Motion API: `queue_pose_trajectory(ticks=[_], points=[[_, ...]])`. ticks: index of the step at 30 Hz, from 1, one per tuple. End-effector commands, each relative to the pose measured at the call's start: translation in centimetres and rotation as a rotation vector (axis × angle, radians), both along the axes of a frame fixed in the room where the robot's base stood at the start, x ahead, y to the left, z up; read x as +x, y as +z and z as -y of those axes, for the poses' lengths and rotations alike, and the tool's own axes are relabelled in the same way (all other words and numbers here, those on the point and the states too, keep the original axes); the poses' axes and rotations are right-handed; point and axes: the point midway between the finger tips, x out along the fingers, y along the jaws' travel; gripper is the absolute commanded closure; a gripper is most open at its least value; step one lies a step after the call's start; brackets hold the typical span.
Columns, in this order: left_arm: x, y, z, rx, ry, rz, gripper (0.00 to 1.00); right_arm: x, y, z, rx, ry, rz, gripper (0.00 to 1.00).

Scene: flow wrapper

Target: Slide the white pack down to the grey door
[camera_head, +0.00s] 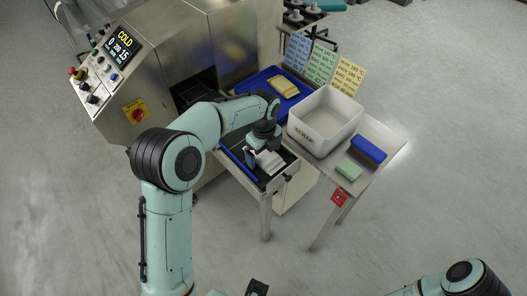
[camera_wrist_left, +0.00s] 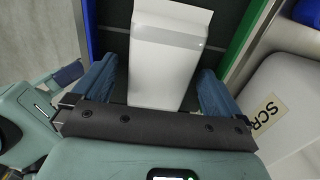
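The white pack (camera_head: 269,161) lies on the dark belt (camera_head: 232,147) of the short conveyor beside the steel machine. In the left wrist view the white pack (camera_wrist_left: 168,55) lies lengthwise between the two blue fingers of my left gripper (camera_wrist_left: 158,90). The fingers are apart, one on each side of the pack, with a visible gap at the left finger. In the head view my left gripper (camera_head: 257,154) is low over the belt at the pack. I cannot make out the grey door for certain.
A blue rail (camera_wrist_left: 91,30) and a green rail (camera_wrist_left: 246,42) flank the belt. A white scrap bin (camera_head: 325,122) stands close on the right. Behind are a blue tray (camera_head: 250,82) with a yellow pack and several cards. A green block (camera_head: 349,169) and blue block (camera_head: 368,150) lie on the table.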

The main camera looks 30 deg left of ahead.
Motion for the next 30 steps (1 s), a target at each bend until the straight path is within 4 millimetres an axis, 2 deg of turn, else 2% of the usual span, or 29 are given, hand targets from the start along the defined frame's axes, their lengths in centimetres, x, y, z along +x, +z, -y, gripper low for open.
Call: queue_pose_trajectory(ticks=[7,11,14,24,30], points=[[0.0,0.0,0.0,0.0,0.0,0.0,0.01,0.0,0.0,0.0,0.0,0.0,0.0,0.52],[0.1,0.9,0.0,0.0,0.0,0.002,0.01,0.1,0.1,0.0,0.0,0.0,0.0,0.52],[0.1,2.4,0.0,-0.001,0.001,0.005,0.01,0.2,0.4,0.0,0.0,0.0,0.002,0.52],[0.1,10.1,0.0,0.0,0.0,0.006,0.01,0.9,1.8,0.0,0.0,0.0,0.01,0.52],[0.1,12.8,0.0,0.0,0.0,0.003,0.01,1.3,2.4,0.0,0.0,0.0,0.014,0.52]])
